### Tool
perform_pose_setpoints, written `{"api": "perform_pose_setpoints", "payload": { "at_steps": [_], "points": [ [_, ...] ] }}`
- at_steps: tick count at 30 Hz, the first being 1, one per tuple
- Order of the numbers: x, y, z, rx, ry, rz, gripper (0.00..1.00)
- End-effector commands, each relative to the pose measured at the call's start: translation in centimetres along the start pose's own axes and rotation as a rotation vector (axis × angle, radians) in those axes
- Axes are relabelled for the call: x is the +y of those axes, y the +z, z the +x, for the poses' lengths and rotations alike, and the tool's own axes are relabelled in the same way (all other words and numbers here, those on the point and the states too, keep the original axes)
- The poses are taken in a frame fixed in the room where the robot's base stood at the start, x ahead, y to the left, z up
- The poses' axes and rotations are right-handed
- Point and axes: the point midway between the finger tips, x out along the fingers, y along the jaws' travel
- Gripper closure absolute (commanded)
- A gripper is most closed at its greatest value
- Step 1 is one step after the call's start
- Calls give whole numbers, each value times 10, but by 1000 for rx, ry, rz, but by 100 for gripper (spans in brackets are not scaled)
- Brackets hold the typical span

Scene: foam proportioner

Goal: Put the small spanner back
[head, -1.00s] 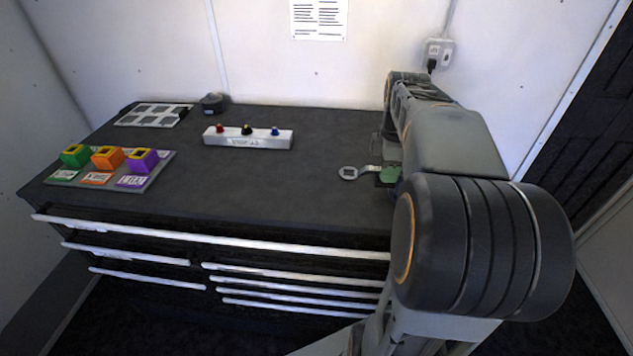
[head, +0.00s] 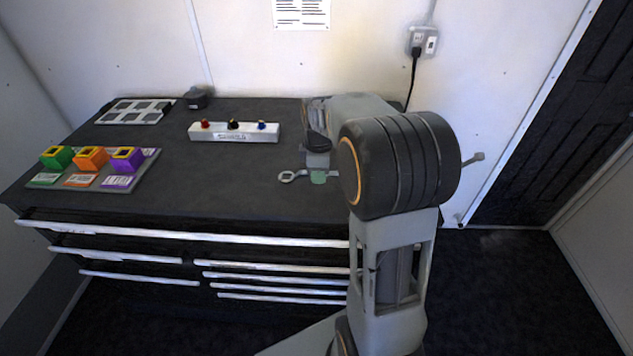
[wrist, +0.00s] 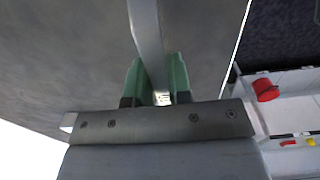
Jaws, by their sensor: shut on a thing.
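My gripper (head: 318,177) is over the front right part of the dark bench top (head: 235,185). Its green fingertips, also in the wrist view (wrist: 157,80), are shut on the grey spanner. The spanner's ring end (head: 287,177) sticks out to the left of the fingers in the head view. Its plain grey shank (wrist: 146,30) runs between the fingers in the wrist view. I cannot tell how far the spanner is above the bench. My arm hides part of the bench's right end.
A white box with red, black and blue knobs (head: 235,135) stands behind the gripper. A board with green, orange and purple blocks (head: 150,165) lies at the left. A grey grid tray (head: 137,111) and a small dark object (head: 197,98) are at the back. The bench between is clear.

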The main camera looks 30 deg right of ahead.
Motion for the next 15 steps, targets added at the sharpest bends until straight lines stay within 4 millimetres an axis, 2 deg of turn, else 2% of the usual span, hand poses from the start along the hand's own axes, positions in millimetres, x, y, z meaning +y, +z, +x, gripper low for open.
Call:
{"api": "perform_pose_setpoints", "payload": {
  "at_steps": [2,7,15],
  "points": [
    [2,-6,10,-1,-3,-1,100],
    [1,-4,30,0,-2,1,100],
    [2,-4,36,0,1,0,100]
  ]
}}
